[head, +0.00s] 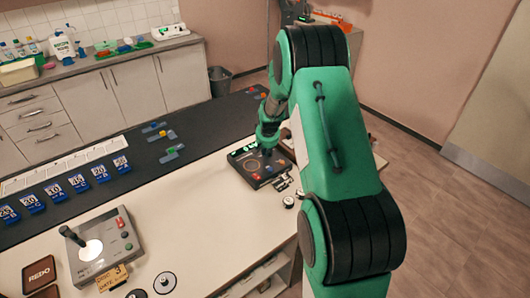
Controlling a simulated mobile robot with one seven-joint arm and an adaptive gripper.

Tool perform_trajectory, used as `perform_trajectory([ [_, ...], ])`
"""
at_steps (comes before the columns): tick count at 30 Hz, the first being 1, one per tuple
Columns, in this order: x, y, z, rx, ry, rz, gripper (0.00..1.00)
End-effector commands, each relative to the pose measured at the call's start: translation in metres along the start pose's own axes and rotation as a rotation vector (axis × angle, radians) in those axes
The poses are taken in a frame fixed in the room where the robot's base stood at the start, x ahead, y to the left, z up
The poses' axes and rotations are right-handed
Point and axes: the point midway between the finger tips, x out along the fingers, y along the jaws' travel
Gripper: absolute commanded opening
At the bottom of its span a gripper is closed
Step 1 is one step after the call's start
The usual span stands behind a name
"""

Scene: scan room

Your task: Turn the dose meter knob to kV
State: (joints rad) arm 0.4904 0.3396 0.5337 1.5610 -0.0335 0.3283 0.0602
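A black box with a small lit green display, a round dial and coloured buttons (256,172) sits on the white worktop near its far right end. It looks like the dose meter, but its labels are too small to read. My gripper (267,150) is at the end of my green arm, pointing down over the back right part of this box. A knob under the gripper is hidden or too small to make out. I cannot tell whether the fingers touch the box or whether they are open or shut.
A grey device with a lit white spot (118,262) stands at the front left, beside a REDO pad (39,273) and round discs (165,283). Blue numbered blocks (78,183) line the dark strip (215,118).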

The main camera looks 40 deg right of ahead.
Motion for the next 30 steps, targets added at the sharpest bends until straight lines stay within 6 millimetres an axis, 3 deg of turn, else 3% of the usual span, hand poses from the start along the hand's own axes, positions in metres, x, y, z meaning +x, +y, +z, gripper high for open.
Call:
perform_trajectory([
  [1, 0.0, 0.007, -0.001, 0.005, 0.002, 0.004, 0.0],
  [7, -0.002, 0.0, 0.002, 0.004, 0.003, 0.004, 0.0],
  [16, -0.008, -0.035, 0.021, -0.003, 0.002, 0.002, 0.0],
  [30, -0.085, -0.06, 0.008, -0.002, 0.002, 0.002, 0.0],
])
